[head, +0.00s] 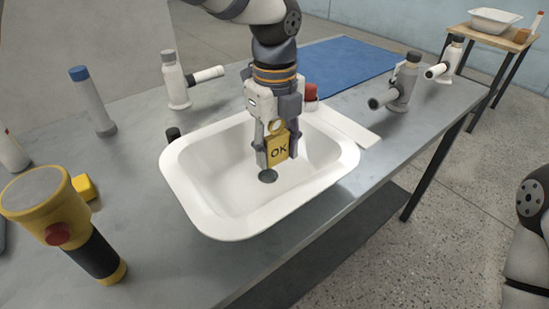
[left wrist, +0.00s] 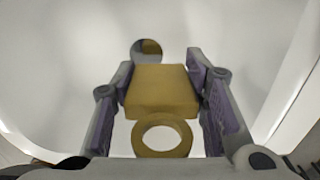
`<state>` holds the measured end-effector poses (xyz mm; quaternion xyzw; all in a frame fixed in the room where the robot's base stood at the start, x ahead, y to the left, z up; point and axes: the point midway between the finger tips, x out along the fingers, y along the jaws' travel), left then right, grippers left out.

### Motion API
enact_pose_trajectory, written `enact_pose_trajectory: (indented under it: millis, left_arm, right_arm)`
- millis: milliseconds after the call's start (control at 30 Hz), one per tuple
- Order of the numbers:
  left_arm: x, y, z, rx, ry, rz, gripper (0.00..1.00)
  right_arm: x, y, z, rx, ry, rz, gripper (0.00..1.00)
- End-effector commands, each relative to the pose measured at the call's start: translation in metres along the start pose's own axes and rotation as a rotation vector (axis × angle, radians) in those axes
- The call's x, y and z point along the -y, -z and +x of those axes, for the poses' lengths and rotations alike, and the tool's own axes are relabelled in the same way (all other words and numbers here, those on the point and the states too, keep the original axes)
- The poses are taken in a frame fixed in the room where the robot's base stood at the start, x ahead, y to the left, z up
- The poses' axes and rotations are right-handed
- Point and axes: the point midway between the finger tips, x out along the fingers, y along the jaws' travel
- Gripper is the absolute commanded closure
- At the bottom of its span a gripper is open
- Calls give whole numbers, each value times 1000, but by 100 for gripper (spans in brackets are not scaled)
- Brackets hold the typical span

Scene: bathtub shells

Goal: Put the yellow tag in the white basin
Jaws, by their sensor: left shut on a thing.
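The yellow tag (head: 278,149) has "OK" on its face and a ring at its top. My left gripper (head: 279,155) is shut on it and holds it upright over the inside of the white basin (head: 197,181). In the left wrist view the tag (left wrist: 161,88) sits between the two fingers of the gripper (left wrist: 162,95), with its ring towards the camera. The basin's floor and round drain (left wrist: 147,48) show beyond it. I cannot tell whether the tag touches the basin floor. My right gripper is not in view.
The basin stands on a grey workbench (head: 130,255). Grey and white fittings (head: 175,82) stand behind. A blue mat (head: 345,62) and white board (head: 350,128) lie behind right.

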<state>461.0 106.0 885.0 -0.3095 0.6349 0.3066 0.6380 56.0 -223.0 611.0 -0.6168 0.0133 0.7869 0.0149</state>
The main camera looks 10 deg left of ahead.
Motion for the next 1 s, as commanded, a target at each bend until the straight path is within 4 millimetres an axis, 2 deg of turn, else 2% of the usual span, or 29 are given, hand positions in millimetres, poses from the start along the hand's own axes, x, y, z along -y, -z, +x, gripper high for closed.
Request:
enact_pose_trajectory:
  millis: [33,133,467,500,567,867,1000]
  left_arm:
    - [-2,0,13,-2,-8,1,82]
    - [-2,0,29,-2,-5,0,82]
    - [-2,0,33,0,-3,0,82]
    - [-2,0,32,0,-2,0,50]
    - [-2,0,32,0,-2,0,39]
    - [-2,0,30,0,-2,0,39]
    - [0,-1,8,3,3,0,39]
  right_arm:
    - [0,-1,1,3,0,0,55]
    - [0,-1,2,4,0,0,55]
    - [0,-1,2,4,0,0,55]
    - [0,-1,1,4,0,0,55]
    - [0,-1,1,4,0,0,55]
    - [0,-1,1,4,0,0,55]
    - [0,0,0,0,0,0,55]
